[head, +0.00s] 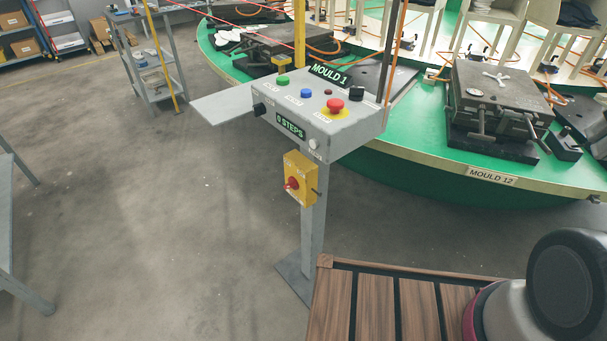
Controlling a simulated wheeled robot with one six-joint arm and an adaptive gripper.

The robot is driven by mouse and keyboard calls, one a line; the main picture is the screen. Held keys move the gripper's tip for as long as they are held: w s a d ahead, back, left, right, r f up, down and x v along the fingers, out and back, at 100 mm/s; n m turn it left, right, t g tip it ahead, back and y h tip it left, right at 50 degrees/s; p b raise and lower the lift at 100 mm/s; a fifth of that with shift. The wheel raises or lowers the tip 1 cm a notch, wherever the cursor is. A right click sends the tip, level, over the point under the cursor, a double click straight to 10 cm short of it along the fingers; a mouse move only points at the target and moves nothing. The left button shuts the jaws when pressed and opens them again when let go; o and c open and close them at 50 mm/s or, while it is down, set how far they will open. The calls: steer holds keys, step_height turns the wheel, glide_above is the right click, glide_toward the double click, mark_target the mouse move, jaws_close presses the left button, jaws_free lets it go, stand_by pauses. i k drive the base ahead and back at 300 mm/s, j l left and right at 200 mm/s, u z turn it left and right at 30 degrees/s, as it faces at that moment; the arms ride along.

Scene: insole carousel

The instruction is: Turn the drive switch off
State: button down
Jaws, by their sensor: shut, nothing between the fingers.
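A yellow switch box (300,178) with a red rotary knob (291,184) is mounted on the grey post below the control box. Small lettering surrounds the knob, too small to read, so I cannot tell its setting. I cannot tell from labels which control is the drive switch. Only a part of my arm shows at the lower right. My gripper is not in view.
A green carousel (400,180) with moulds curves behind the control post (313,225). A grey shelf plate (235,103) sticks out left of the control box. A grey trolley (150,70) stands at the back left. The concrete floor left of the post is clear.

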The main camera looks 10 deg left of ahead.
mark_target(293, 183)
steer(key=i+j, duration=0.2)
steer(key=i, duration=0.2)
steer(key=u, duration=1.6)
